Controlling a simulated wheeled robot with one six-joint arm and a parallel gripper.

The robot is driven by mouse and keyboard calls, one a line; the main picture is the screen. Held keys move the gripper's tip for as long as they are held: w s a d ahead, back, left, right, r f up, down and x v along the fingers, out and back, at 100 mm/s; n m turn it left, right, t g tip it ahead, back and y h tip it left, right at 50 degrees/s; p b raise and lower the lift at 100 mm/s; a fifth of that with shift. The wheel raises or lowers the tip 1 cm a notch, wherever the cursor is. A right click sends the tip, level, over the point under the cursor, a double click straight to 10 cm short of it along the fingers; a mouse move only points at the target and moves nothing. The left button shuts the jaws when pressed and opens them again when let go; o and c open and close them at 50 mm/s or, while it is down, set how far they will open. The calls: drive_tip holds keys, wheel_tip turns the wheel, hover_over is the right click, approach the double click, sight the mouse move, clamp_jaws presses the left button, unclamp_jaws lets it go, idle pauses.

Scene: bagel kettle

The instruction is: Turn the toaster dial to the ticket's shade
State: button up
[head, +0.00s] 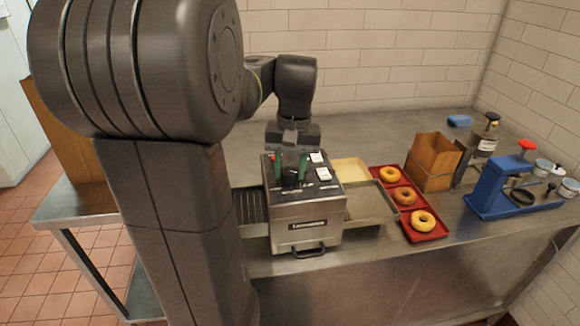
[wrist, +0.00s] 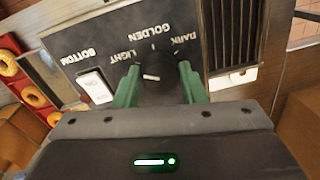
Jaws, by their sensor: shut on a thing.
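The toaster (head: 308,212) is a steel box on the counter with a dark top panel. Its black dial (wrist: 160,88) is in the wrist view, between the green fingers of my gripper (wrist: 159,76). The labels LIGHT, GOLDEN and DARK run around the dial and appear upside down. A short white mark shows on the dial on the LIGHT side; I cannot tell exactly which label it points at. In the head view my gripper (head: 291,164) reaches down onto the toaster top, shut on the dial. No readable ticket shows.
A white switch (wrist: 96,86) sits beside the dial near the BOTTOM label. Right of the toaster are a steel tray (head: 370,204), a red tray (head: 431,235) with three bagels, a brown box (head: 432,162) and a blue stand (head: 491,186).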

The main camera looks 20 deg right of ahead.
sight(294, 171)
drive_tip(key=o, duration=1)
drive_tip(key=shift+r, duration=0.15)
drive_tip(key=r, duration=1.3)
drive_tip(key=shift+s+d+r, duration=0.15)
drive_tip(key=shift+d+r, duration=0.1)
drive_tip(key=shift+d, duration=0.15)
drive_tip(key=shift+f, duration=0.1)
drive_tip(key=f, duration=0.9)
drive_tip(key=a+f, duration=0.1)
drive_tip(key=f, duration=0.3)
drive_tip(key=shift+w+f, duration=0.2)
drive_tip(key=shift+f, duration=0.15)
drive_tip(key=shift+d, duration=0.1)
